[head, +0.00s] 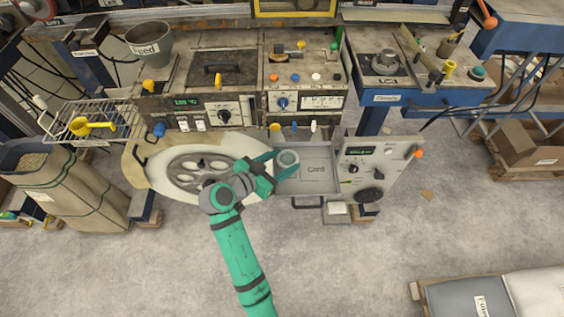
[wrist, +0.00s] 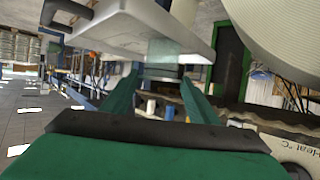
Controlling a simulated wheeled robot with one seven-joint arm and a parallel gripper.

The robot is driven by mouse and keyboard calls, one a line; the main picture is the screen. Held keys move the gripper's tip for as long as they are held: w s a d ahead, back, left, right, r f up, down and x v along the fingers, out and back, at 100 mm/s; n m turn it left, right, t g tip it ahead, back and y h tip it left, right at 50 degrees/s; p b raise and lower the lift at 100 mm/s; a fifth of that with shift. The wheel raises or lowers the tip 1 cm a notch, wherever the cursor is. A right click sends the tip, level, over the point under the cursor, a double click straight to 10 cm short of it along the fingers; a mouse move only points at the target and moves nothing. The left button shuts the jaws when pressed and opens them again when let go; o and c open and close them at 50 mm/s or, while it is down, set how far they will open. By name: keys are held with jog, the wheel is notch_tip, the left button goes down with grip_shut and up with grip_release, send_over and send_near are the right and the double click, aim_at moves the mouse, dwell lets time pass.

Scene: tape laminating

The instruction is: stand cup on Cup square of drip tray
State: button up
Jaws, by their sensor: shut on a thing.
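My gripper (head: 286,165) reaches in from the lower left in the head view, its green fingers shut on a small round greyish cup (head: 289,158). In the wrist view my gripper (wrist: 162,78) shows its two green fingers with the translucent cup (wrist: 164,51) between their ends. The grey drip tray (head: 319,186) lies below and right of the cup.
A large pale wheel (head: 160,178) is left of the tray, under my arm. A grey control panel (head: 375,165) with knobs borders it on the right. Machines with knobs and levers (head: 210,85) stand behind. The floor in front (head: 350,260) is mostly clear.

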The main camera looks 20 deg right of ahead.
jog(key=shift+f, duration=0.25)
jog(key=o, duration=1.1)
jog(key=shift+f, duration=0.1)
jog(key=shift+c, duration=0.2)
jog(key=v, duration=1.2)
